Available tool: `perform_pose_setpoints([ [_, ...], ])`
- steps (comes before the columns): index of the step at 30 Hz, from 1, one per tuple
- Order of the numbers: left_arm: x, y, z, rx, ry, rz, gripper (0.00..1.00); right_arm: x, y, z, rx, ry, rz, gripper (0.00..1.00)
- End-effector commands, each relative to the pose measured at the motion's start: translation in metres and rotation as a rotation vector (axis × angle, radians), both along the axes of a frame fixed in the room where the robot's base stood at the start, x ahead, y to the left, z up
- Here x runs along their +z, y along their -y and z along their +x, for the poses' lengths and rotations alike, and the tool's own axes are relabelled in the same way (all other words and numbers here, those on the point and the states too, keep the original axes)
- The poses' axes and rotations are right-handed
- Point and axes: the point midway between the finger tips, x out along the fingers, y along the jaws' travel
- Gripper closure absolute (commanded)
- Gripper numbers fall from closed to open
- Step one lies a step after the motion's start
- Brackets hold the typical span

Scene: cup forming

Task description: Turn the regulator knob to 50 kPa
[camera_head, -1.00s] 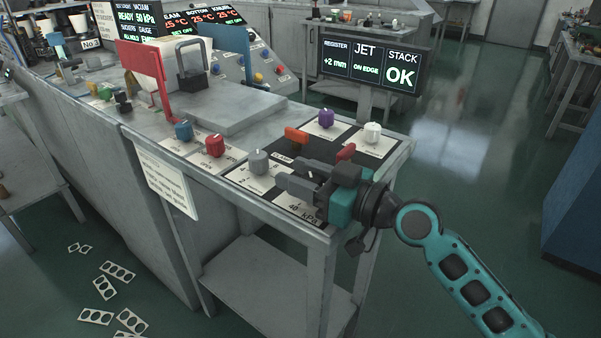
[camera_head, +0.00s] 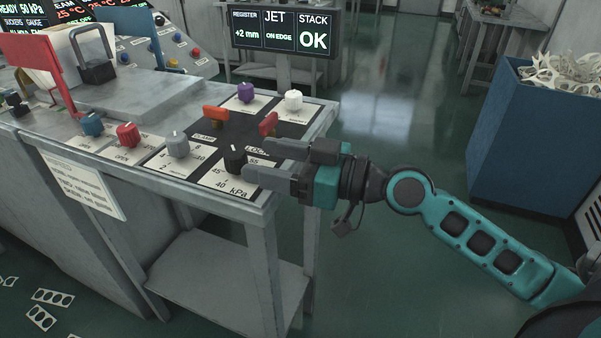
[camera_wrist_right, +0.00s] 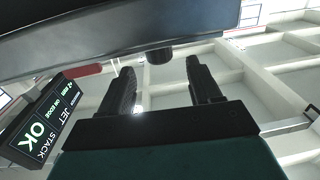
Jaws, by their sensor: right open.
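The black regulator knob (camera_head: 235,159) stands on its white kPa plate (camera_head: 224,183) near the table's front right corner. Its white pointer mark points roughly toward the back; 40, 45 and 55 are readable around it. My right gripper (camera_head: 262,160) is open and empty, level beside the knob on its right, with fingertips close to it. Whether they touch it is unclear. In the right wrist view, a short dark stub, apparently the knob (camera_wrist_right: 159,56), shows between and beyond the open fingers (camera_wrist_right: 160,82). My left gripper is out of view.
A grey knob (camera_head: 177,144), red knob (camera_head: 128,134) and blue knob (camera_head: 92,124) stand left. Open floor lies right of the table.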

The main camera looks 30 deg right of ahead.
Motion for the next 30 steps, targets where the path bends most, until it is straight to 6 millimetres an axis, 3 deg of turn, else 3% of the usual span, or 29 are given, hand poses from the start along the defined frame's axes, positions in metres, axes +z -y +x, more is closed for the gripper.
perform_pose_setpoints([
  [4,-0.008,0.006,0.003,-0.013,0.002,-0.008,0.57,-0.005,0.015,-0.018,0.000,-0.002,-0.004,0.37],
  [12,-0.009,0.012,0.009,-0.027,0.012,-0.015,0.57,-0.002,0.030,-0.033,-0.002,0.000,0.000,0.37],
  [30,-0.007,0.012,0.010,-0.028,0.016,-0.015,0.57,0.000,0.033,-0.036,-0.001,0.001,0.001,0.37],
])
